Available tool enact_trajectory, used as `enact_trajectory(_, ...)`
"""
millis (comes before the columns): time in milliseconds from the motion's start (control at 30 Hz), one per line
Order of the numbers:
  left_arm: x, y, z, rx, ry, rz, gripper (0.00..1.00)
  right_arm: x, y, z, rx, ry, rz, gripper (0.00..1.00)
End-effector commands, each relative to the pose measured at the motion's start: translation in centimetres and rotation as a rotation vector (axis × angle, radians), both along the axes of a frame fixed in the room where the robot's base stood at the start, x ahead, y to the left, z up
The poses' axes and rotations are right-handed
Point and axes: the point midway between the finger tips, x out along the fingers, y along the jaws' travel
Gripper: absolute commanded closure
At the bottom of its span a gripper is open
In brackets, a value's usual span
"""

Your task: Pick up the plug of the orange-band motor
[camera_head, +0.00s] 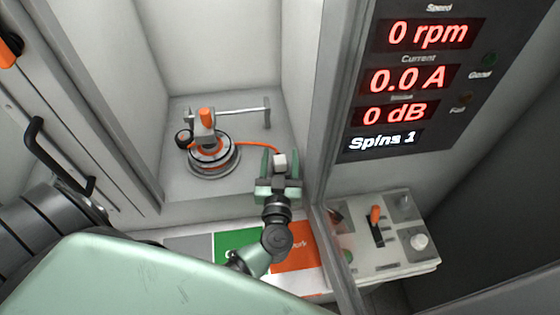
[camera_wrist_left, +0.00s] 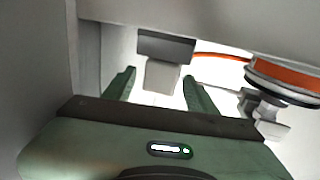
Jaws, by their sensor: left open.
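The orange-band motor (camera_head: 212,153) sits in the left part of a white test bay, with an orange cable (camera_head: 259,144) running right to its pale plug (camera_head: 280,162). My left gripper (camera_head: 280,160) is open, with one finger on each side of the plug. In the left wrist view the plug (camera_wrist_left: 162,77) shows as a grey-white block under a dark piece, between the open fingers (camera_wrist_left: 158,88). Gaps show on both sides there, so the fingers look apart from it. The motor's orange band (camera_wrist_left: 285,76) is at the right. My right gripper is in neither view.
A metal clamp bar (camera_head: 238,111) stands behind the motor. Grey, green and orange panels (camera_head: 290,250) lie in front of the bay. A control box (camera_head: 385,235) with an orange lever and the display panel (camera_head: 410,80) are at the right. The bay wall is close to my gripper's right.

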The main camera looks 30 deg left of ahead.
Motion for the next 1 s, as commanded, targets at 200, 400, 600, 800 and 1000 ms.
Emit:
enact_trajectory(200, 2.2, 1.0, 0.1, 0.0, 0.0, 0.0, 0.43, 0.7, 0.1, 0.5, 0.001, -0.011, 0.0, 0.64)
enact_trajectory(400, 2.3, 1.1, 0.0, -0.001, 0.0, 0.0, 0.43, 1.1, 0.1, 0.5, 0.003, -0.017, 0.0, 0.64)
enact_trajectory(600, 2.2, 1.1, 0.0, 0.0, 0.001, 0.0, 0.9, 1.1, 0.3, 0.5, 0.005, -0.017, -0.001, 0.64)
enact_trajectory(800, 2.2, 1.1, 0.0, 0.0, 0.0, 0.0, 1.0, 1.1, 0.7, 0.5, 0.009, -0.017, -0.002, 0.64)
enact_trajectory(1000, 2.2, 1.0, 0.4, -0.002, -0.001, 0.0, 1.0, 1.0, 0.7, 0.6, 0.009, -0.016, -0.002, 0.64)
